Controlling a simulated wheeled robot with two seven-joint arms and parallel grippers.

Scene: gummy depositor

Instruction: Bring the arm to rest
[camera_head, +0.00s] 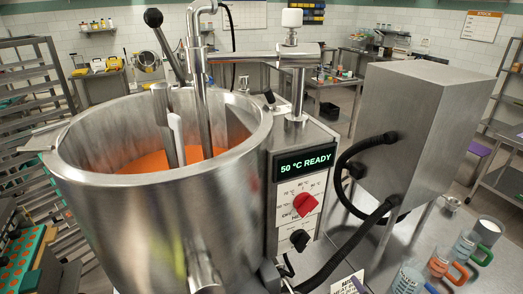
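Neither of my grippers shows in the head view, and I see no arm of mine that I can be sure of. The large steel kettle (150,215) fills the left and middle, with orange liquid (150,162) inside. Metal stirring parts (203,90) reach down into it. The control panel (303,190) stands beside the kettle; its display (305,160) reads "50 °C READY". A red knob (305,204) and a black knob (299,239) sit below the display.
A steel box (420,120) on legs stands at the right, joined by black hoses (350,245). Several handled containers (485,235) stand on the steel table at lower right. A green tray (22,258) with orange spots is at lower left, near a rack (35,75).

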